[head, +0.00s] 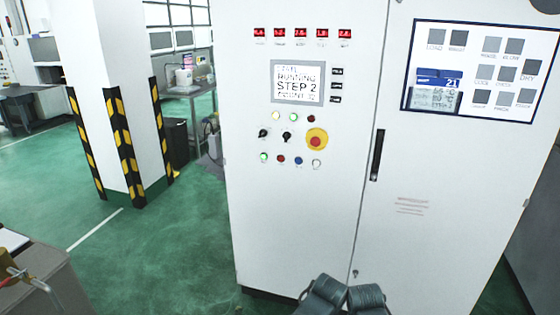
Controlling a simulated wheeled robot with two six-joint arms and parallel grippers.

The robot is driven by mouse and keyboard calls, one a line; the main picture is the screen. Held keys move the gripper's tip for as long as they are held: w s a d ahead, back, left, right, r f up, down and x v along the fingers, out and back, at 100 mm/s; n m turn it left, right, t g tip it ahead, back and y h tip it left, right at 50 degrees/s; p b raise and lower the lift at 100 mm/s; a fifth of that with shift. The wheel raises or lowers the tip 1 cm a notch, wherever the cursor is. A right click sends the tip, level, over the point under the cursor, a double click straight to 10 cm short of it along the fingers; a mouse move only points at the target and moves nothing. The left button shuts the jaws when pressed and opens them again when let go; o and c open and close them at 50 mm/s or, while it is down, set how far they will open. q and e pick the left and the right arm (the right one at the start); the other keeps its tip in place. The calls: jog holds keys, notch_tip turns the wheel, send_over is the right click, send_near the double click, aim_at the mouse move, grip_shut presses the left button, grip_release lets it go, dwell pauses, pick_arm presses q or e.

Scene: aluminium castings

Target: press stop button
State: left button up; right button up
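The white control cabinet (310,220) stands in front of me with its button panel facing me. A red mushroom button (316,141) on a round yellow base sits at the right of the panel, below the display. A smaller dark red button (281,159) is in the bottom row, between a lit green button (263,157) and a blue one (298,161). No label on these buttons can be read. Two dark grey ribbed parts of mine show at the bottom edge, well below the panel and apart from the buttons. No gripper fingers can be made out.
The display (298,82) reads "RUNNING STEP 2". Two black selector knobs (287,136) sit left of the mushroom button. A black door handle (377,155) is to its right. A striped pillar (127,110) stands at left. Green floor (160,245) is open left of the cabinet.

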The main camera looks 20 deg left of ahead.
pick_arm(q)
grip_shut()
dwell(1.4)
